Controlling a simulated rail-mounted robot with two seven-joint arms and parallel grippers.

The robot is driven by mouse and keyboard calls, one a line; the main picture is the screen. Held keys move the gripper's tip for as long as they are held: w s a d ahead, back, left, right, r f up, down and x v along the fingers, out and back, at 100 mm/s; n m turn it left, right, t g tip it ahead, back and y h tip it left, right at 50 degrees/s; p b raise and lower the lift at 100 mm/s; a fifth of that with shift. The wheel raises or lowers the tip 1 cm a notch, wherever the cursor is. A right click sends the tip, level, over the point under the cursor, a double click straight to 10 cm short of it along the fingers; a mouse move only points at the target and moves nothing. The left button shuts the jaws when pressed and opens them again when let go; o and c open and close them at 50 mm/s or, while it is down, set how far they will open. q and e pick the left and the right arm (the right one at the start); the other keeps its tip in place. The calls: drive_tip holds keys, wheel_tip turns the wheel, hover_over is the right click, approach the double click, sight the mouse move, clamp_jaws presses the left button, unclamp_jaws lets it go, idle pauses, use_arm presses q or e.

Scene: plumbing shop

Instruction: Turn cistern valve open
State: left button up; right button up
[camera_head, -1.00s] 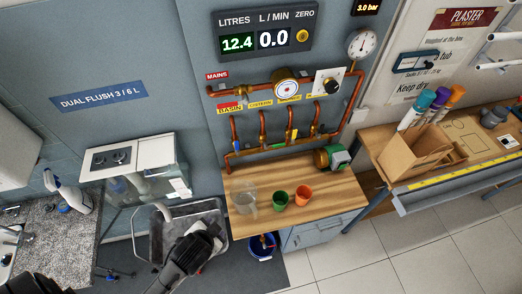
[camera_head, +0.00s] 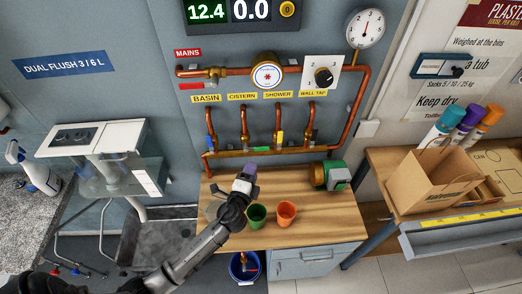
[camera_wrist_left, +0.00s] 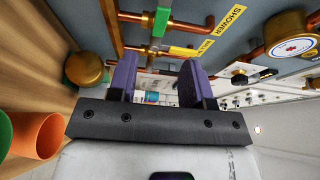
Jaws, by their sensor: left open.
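The cistern valve (camera_head: 244,139) is on the copper pipe below the yellow CISTERN label (camera_head: 242,96), second from the left in the wall manifold. My left gripper (camera_head: 249,170) is open and empty, below the manifold and above the wooden bench, apart from the valves. Its purple fingers (camera_wrist_left: 156,75) stand apart in the left wrist view, which also shows a green valve handle (camera_wrist_left: 160,22) and the SHOWER label (camera_wrist_left: 232,18). My right gripper is out of view.
A green cup (camera_head: 257,215) and an orange cup (camera_head: 286,212) stand on the wooden bench (camera_head: 335,220), close to my left arm. A green pump (camera_head: 332,174) sits at the right under the manifold. A blue bucket (camera_head: 243,268) is below the bench.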

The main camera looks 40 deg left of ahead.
sight(261, 150)
use_arm(q)
drive_tip(key=x, duration=1.1)
drive_tip(key=shift+d+r, duration=0.1)
drive_tip(key=shift+d, duration=0.05)
drive_tip(key=shift+c, duration=0.3)
clamp_jaws()
